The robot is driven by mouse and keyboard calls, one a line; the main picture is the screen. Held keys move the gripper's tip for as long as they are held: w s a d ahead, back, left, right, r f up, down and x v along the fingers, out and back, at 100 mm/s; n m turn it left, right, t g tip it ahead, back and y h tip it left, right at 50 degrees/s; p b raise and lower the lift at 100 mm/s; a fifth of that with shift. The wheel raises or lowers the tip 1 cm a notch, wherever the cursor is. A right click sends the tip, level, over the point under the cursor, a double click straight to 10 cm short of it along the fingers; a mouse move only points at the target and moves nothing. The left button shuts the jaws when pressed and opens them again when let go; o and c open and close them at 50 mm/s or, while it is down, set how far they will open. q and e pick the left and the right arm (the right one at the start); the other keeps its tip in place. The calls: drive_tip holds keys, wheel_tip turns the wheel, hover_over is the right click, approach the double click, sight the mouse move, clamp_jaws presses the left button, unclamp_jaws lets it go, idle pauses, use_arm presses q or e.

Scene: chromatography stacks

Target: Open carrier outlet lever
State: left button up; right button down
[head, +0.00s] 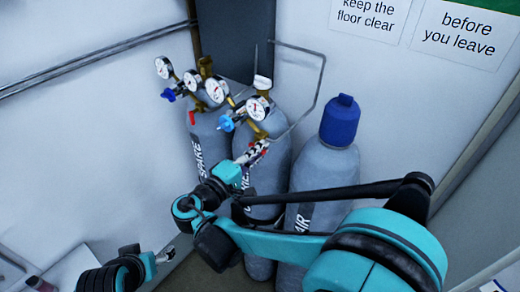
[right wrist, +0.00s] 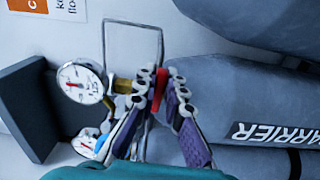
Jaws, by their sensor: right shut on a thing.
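The carrier cylinder (right wrist: 235,115) lies across the right wrist view, its label readable; in the head view it is the middle grey cylinder (head: 270,170). Its regulator has a white gauge (head: 258,107), which seems to be the gauge (right wrist: 80,83) in the wrist view, and a blue knob (head: 227,123). My right gripper (head: 258,150) is at the regulator's outlet. In the wrist view its fingers (right wrist: 161,85) are shut on a small red lever (right wrist: 160,92), largely hidden between them. My left gripper (head: 163,254) is low at the left, away from the cylinders; its jaws are too small to read.
The spare cylinder (head: 208,140), with its own gauges, stands to the left. The air cylinder (head: 322,165) with a blue cap (head: 340,120) stands to the right. A grey metal frame (head: 318,80) is on the wall behind. My right arm passes in front of the cylinders.

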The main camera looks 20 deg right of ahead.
drive_tip(key=shift+r+n, duration=0.15)
drive_tip(key=shift+n, duration=0.25)
drive_tip(key=c, duration=1.6)
unclamp_jaws()
drive_tip(key=shift+w+d, duration=0.1)
drive_tip(key=shift+d, duration=0.05)
